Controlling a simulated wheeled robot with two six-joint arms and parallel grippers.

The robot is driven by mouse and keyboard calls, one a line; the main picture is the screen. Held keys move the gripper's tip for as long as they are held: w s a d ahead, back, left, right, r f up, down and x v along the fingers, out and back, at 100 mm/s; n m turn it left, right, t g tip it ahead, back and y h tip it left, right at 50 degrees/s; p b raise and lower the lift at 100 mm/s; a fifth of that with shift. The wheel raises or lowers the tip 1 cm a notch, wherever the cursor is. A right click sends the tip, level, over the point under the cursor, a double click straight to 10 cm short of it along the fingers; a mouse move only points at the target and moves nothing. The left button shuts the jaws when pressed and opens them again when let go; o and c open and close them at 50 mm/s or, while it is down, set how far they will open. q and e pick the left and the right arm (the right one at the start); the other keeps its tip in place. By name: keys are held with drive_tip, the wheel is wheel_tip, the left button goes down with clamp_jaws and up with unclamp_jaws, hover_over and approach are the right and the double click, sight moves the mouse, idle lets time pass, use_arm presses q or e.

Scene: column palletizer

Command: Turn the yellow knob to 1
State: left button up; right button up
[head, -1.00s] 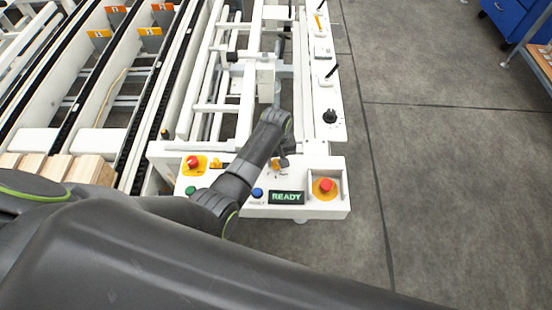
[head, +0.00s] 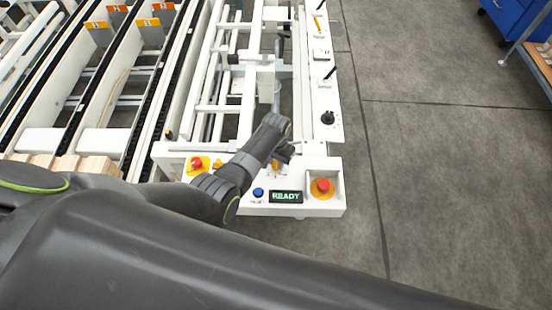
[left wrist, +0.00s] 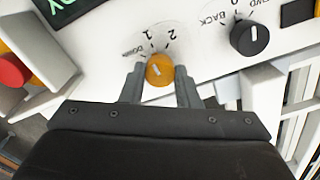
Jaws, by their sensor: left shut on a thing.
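The yellow knob (left wrist: 160,70) sits on the white control panel (left wrist: 105,35) in the left wrist view, with DOWN, 1 and 2 printed around it. A pale line marks its face; I cannot tell for certain which mark it points to. My left gripper (left wrist: 160,85) has one finger on each side of the knob and is shut on it. In the head view my left gripper (head: 284,154) is over the panel, and a bit of yellow from the knob (head: 276,170) shows below it. My right gripper is not in view.
A black knob (left wrist: 249,37) marked BACK and 0 is beside the yellow one. The panel also holds a READY display (head: 286,197), a blue button (head: 258,193) and red emergency buttons (head: 323,185) (head: 197,163). Conveyor rails (head: 150,110) lie to the left; open floor (head: 440,190) is right.

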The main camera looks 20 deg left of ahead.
sight(276, 164)
use_arm(q)
drive_tip(key=shift+w+m, duration=0.1)
drive_tip(key=shift+m, duration=0.3)
drive_tip(key=o, duration=1)
drive_tip(key=shift+c, duration=0.2)
drive_tip(key=shift+r+p, duration=0.3)
drive_tip(key=shift+r, duration=0.3)
wheel_tip(276, 164, up, 16)
